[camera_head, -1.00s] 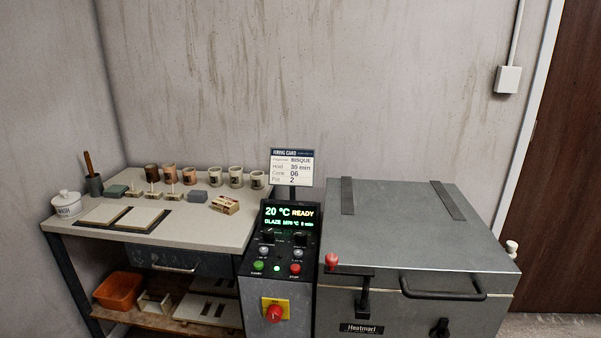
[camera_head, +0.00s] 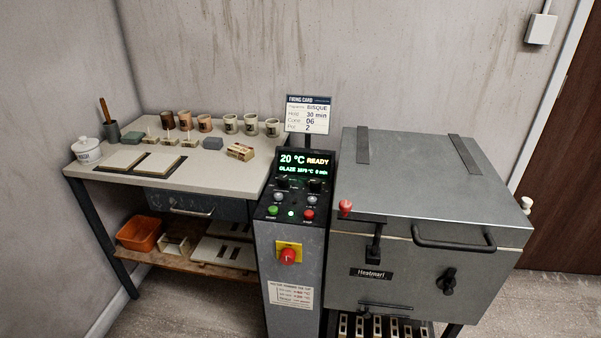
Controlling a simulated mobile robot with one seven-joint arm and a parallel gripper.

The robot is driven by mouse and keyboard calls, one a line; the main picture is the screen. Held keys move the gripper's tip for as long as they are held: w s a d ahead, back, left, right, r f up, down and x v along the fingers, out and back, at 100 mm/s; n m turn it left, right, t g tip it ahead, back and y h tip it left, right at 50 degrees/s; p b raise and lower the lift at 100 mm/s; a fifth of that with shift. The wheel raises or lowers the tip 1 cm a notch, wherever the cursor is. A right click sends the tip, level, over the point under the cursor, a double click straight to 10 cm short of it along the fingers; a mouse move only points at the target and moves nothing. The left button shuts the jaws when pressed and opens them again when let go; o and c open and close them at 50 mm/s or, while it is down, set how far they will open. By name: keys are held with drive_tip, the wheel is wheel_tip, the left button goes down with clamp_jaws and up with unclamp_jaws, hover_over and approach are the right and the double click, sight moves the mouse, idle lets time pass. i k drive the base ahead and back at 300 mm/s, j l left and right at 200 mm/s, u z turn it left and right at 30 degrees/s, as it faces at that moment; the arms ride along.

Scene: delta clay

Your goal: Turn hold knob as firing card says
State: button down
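The firing card (camera_head: 309,115) stands on a post behind the control panel and reads BISQUE, Hold 30 min, Cone 06, and a last line with 2. The display (camera_head: 305,162) reads 20 °C READY and GLAZE 1070 °C 0 min; its small digits are hard to read. Below it are two dark knobs, a left knob (camera_head: 283,183) and a right knob (camera_head: 316,186). Their labels are too small to read, so I cannot tell which one is the hold knob. My gripper is not in view.
The grey kiln (camera_head: 420,190) with a closed lid stands right of the panel. A red switch (camera_head: 288,256) is on the column's front. A table (camera_head: 222,178) with cups stands left. An orange bin (camera_head: 138,233) sits on its lower shelf. Bare floor shows at right.

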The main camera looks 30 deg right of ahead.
sight(314, 184)
drive_tip(key=l+u, duration=0.25)
drive_tip(key=l, duration=0.75)
drive_tip(key=l+u, duration=0.3)
drive_tip(key=l, duration=0.7)
drive_tip(key=k, duration=0.05)
